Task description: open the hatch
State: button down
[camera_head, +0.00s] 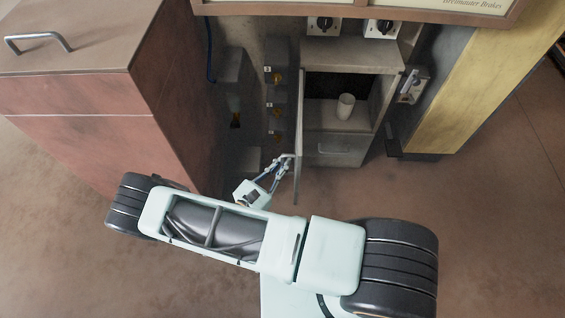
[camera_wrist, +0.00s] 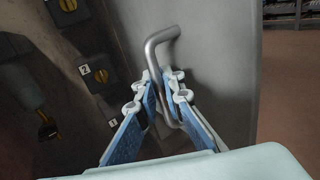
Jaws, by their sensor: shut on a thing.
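The hatch door (camera_head: 298,125) stands swung out from a grey cabinet and shows nearly edge-on in the head view. In the wrist view its grey panel (camera_wrist: 220,60) fills the middle and right. A bent metal handle (camera_wrist: 157,50) is fixed to the panel. My gripper (camera_wrist: 172,88) is shut on this handle, with a blue-padded finger on each side of the bar. In the head view my gripper (camera_head: 284,163) is at the door's left face. The compartment behind the door is open and a white cup (camera_head: 345,106) stands inside it.
Yellow-knobbed switches (camera_head: 277,108) line the dark panel left of the door. A reddish cabinet (camera_head: 110,100) stands at the left and a yellow one (camera_head: 480,85) at the right. A closed drawer (camera_head: 335,149) is below the compartment. Brown floor (camera_head: 500,220) is clear at the right.

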jog(key=shift+w, duration=0.2)
jog(key=c, duration=2.1)
grip_release()
jog(key=shift+s, duration=0.1)
jog(key=v, duration=1.2)
